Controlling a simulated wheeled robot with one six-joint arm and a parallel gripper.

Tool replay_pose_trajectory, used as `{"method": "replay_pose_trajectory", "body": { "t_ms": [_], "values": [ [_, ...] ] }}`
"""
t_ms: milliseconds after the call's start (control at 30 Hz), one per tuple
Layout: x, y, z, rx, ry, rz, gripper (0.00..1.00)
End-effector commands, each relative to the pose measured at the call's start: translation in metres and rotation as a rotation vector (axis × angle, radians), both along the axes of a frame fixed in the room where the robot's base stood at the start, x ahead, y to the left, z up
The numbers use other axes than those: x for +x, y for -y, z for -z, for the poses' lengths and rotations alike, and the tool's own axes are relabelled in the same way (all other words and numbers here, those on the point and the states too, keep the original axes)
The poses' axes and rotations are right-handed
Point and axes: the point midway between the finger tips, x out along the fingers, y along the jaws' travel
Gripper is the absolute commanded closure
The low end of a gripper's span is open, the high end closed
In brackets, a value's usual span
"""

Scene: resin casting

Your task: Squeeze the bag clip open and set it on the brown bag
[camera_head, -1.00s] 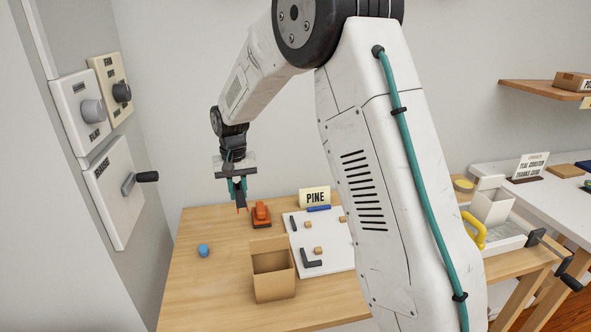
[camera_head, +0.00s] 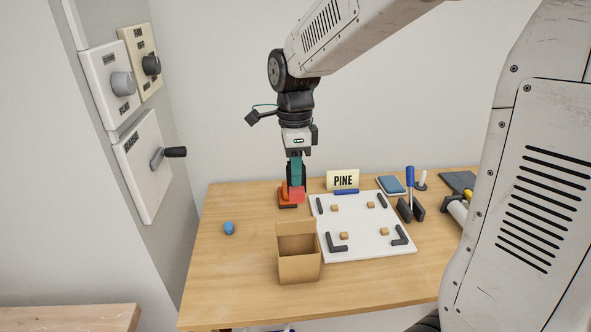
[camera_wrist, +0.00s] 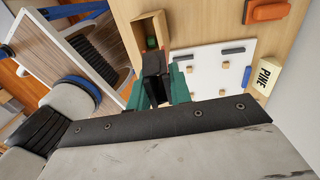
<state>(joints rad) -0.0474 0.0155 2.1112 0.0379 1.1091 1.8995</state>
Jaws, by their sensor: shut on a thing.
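The brown bag (camera_head: 299,270) stands open-topped on the wooden table in the head view, and its rim shows beyond my fingers in the wrist view (camera_wrist: 140,27). My gripper (camera_head: 296,184), with teal fingers, points down just behind and above the bag. It is shut on a small red piece (camera_head: 297,195), which looks like the bag clip. The clip is apart from the bag in the head view. In the wrist view my gripper (camera_wrist: 156,90) hides the clip, and the dark fingertips overlap the near end of the bag.
An orange tool (camera_head: 286,200) on a dark base sits close behind the clip. A white board (camera_head: 365,240) with wooden cubes and black brackets lies right of the bag. A PINE sign (camera_head: 343,180) stands behind. A blue cylinder (camera_head: 229,228) lies left; the table's left front is clear.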

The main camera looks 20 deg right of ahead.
Motion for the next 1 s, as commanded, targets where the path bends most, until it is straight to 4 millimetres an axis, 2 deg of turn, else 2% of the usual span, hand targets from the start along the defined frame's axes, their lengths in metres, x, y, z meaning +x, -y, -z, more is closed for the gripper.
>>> {"method": "replay_pose_trajectory", "body": {
  "t_ms": [467, 1000],
  "values": [
    [0.000, -0.001, 0.005, 0.000, -0.005, 0.006, 0.92],
    [0.000, -0.001, 0.052, 0.000, -0.005, 0.005, 0.92]
  ]
}}
